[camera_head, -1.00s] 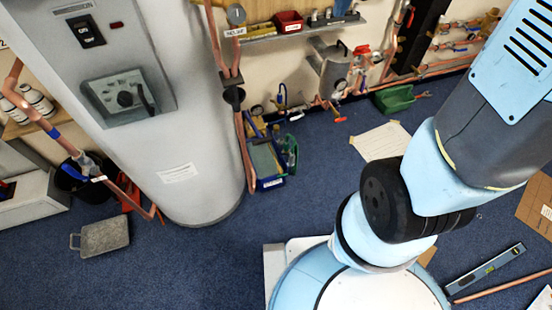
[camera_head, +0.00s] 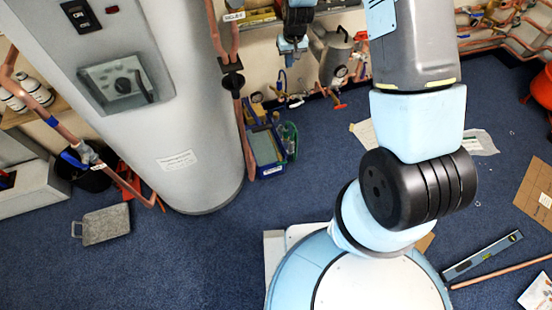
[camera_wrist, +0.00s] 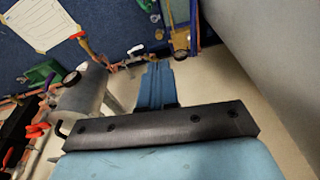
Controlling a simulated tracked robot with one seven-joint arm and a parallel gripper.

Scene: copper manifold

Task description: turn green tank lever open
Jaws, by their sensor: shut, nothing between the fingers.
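A small steel tank (camera_head: 336,60) stands by the wall at the top of the head view; it also shows at the left of the wrist view (camera_wrist: 85,92). Low pipes with small valves run beside it. A blue lever (camera_head: 281,82) and a red lever (camera_head: 337,105) show there. I cannot make out a green lever for certain. My gripper (camera_head: 292,45) is high up, left of the tank in the head view. Its blue fingers (camera_wrist: 157,75) are together and empty in the wrist view, apparently clear of the valves.
A tall grey cylinder (camera_head: 185,120) stands at the left, near my gripper's side. A tool caddy (camera_head: 266,150) sits on the floor beside it. A shelf (camera_head: 255,27) runs along the wall. Blue carpet between my base and the wall is mostly clear.

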